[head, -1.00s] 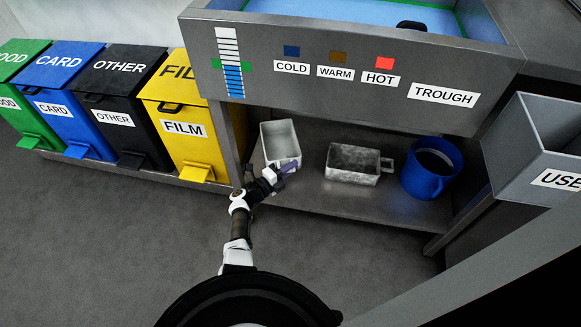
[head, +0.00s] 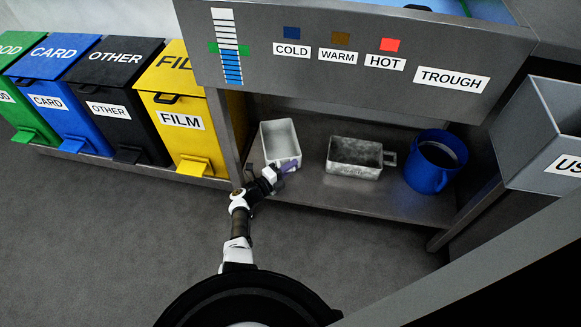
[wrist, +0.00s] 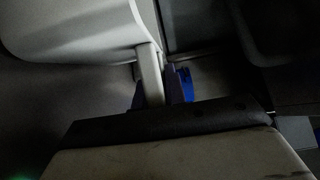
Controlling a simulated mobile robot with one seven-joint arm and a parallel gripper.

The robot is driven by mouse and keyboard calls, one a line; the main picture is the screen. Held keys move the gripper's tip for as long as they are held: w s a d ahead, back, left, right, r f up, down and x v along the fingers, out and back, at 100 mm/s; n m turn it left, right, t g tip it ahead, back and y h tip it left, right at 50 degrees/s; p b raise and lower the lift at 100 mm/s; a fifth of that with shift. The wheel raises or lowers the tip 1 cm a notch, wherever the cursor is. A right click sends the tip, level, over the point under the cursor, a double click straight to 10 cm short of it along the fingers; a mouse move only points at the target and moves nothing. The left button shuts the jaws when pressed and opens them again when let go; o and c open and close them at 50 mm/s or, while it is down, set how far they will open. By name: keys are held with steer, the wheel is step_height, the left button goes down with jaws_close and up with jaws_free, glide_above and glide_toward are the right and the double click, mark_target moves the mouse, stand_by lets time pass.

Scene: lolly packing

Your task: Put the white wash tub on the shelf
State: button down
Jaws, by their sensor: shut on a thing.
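The white wash tub (head: 268,151) is an open box at the left end of the shelf (head: 330,194) under the trough. It looks upright, and I cannot tell whether its base touches the shelf. My gripper (head: 286,167) is shut on the tub's handle at its near right corner. In the wrist view the pale handle (wrist: 150,72) runs down between the dark fingers of my gripper (wrist: 155,92), and the tub's side (wrist: 70,30) fills the upper left. The tub's underside is hidden.
A mottled grey tub (head: 354,168) and a blue bucket (head: 428,178) stand to the right on the shelf. A post (head: 229,130) stands close on the left, beside the yellow FILM bin (head: 190,145). The trough front (head: 350,75) overhangs above. A grey bin (head: 545,150) is at far right.

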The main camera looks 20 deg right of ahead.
steer(key=shift+f+b, duration=0.35)
steer(key=shift+f, duration=0.05)
steer(key=c, duration=1.4)
jaws_free()
steer(key=shift+o, duration=0.2)
steer(key=shift+a, duration=0.15)
